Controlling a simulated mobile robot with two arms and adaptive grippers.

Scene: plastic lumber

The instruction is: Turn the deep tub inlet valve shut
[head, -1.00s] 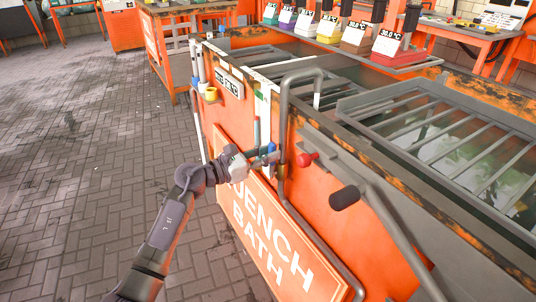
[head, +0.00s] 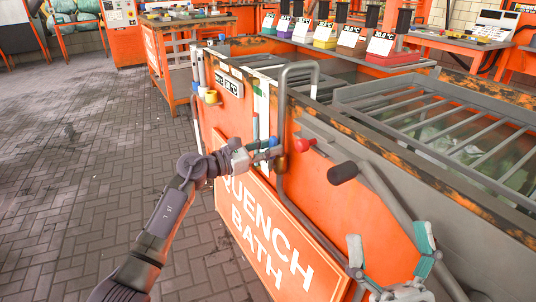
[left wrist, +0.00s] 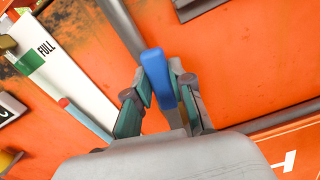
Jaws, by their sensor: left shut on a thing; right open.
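The valve's blue lever handle (head: 273,142) shows at the grey pipe (head: 284,100) on the orange side of the quench bath (head: 330,192). My left gripper (head: 264,153) is at this handle. In the left wrist view the blue handle (left wrist: 157,72) stands between the two teal-padded fingers, which are shut on it. A brass-coloured part (head: 281,163) shows just beside the fingers. Much of the valve body is hidden by my gripper. My right gripper (head: 393,262) is open and empty at the lower right, in front of the bath's side.
A red knob (head: 305,146) and a black-ended handle (head: 342,173) stick out right of the valve. A white strip marked FULL (left wrist: 52,67) is left of the handle. The QUENCH BATH sign (head: 268,232) is below. Paved floor on the left is clear.

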